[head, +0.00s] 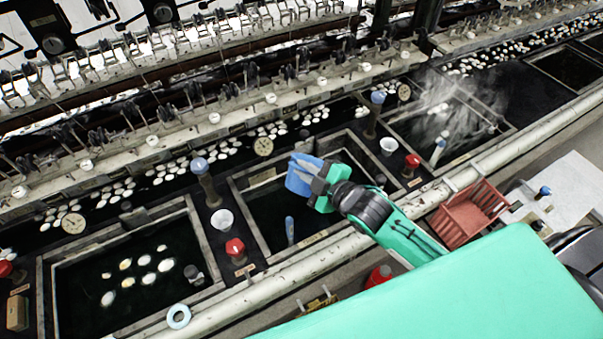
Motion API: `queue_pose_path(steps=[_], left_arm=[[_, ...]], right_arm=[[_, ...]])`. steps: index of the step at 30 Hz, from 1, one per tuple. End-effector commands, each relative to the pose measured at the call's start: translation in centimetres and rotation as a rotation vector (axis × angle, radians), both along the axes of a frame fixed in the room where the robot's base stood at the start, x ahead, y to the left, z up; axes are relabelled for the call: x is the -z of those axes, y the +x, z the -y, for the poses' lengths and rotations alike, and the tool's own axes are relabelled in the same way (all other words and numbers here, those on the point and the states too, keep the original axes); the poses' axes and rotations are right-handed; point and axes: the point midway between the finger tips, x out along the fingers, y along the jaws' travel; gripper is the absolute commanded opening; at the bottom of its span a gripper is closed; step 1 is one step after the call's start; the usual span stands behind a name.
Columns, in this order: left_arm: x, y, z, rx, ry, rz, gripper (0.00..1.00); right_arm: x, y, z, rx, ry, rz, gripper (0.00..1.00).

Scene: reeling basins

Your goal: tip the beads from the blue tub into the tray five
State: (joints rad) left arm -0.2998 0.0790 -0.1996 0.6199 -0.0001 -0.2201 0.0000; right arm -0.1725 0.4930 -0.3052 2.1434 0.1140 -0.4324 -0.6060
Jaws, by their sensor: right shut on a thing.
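The blue tub (298,184) is above the middle basin (262,216), near its centre. My right gripper (313,180) is shut on the tub, and its green arm reaches in from the lower right. The tub looks tilted, but I cannot see into it. No beads show, in the tub or falling from it. I cannot tell which place is tray five, as the small labels are unreadable here. My left gripper is not in view.
The left basin (75,290) holds several white cocoons. White cups (222,220) and red-topped (235,246) and blue-topped posts (200,166) stand between basins. A red crate (468,213) is at right. A pale blue ring (178,316) lies by the front pipe (250,298). Steam rises from the right basin.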

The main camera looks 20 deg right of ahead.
Motion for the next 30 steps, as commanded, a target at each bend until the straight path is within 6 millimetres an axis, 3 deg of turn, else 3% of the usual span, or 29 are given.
queue_pose_path(steps=[14, 30], left_arm=[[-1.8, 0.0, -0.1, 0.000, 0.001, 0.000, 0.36], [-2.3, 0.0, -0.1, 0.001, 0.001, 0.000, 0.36]], right_arm=[[-1.9, 2.2, 2.8, 0.001, 0.150, -0.120, 0.00], [-3.7, 4.7, 5.9, 0.002, 0.325, -0.259, 0.00]])
